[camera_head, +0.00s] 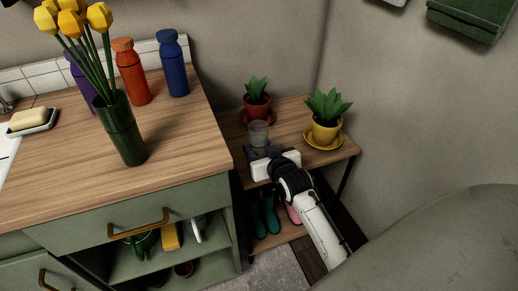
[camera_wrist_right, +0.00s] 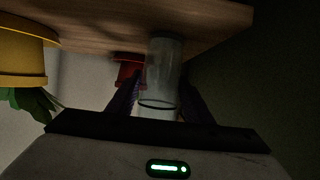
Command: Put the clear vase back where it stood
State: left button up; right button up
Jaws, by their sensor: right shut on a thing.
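The clear vase (camera_head: 258,132) is a small see-through cylinder at the small wooden bench (camera_head: 290,125), upright. It also shows in the right wrist view (camera_wrist_right: 163,65), which looks upside down. My right gripper (camera_head: 262,151) is shut on the clear vase, with a dark finger on each side of it. The vase's base is at or very near the bench top; I cannot tell if it touches. My left gripper is not in view.
On the bench, a red pot (camera_head: 257,107) with a plant stands behind the vase, and a yellow pot (camera_head: 324,132) on a saucer stands to its right. The counter (camera_head: 190,140) at left holds a green vase (camera_head: 121,130) of yellow tulips and several bottles. Boots (camera_head: 264,214) stand below the bench.

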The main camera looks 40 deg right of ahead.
aim_at(262, 151)
jog(key=o, duration=1.3)
jog(key=shift+f, duration=0.1)
jog(key=shift+r, duration=0.2)
jog(key=p+v, duration=0.1)
jog(key=v, duration=0.6)
jog(key=shift+s+r+p, duration=0.1)
jog(key=shift+s+p, duration=0.15)
jog(key=shift+p, duration=0.05)
jog(key=s+a+f+n+g+y+p, duration=0.1)
jog(key=s+a+f+y, duration=0.1)
jog(key=s+a, duration=0.3)
jog(key=s+a+f+n+g+y+p, duration=0.1)
jog(key=s+a+f+n+g, duration=0.1)
jog(key=s+a+f, duration=0.3)
jog(key=s+a+f+n+g+y+p, duration=0.1)
jog(key=s+a+f+y, duration=0.1)
jog(key=s+a+f, duration=0.2)
jog(key=shift+s+a+n+y+p, duration=0.15)
jog(key=shift+s+a, duration=0.4)
jog(key=shift+s, duration=0.35)
jog(key=shift+s+a+n+y+p, duration=0.1)
jog(key=shift+s+a, duration=0.4)
jog(key=shift+s, duration=0.35)
jog(key=shift+s+a+n+y+p, duration=0.15)
jog(key=shift+s+a, duration=0.4)
jog(key=shift+s, duration=0.35)
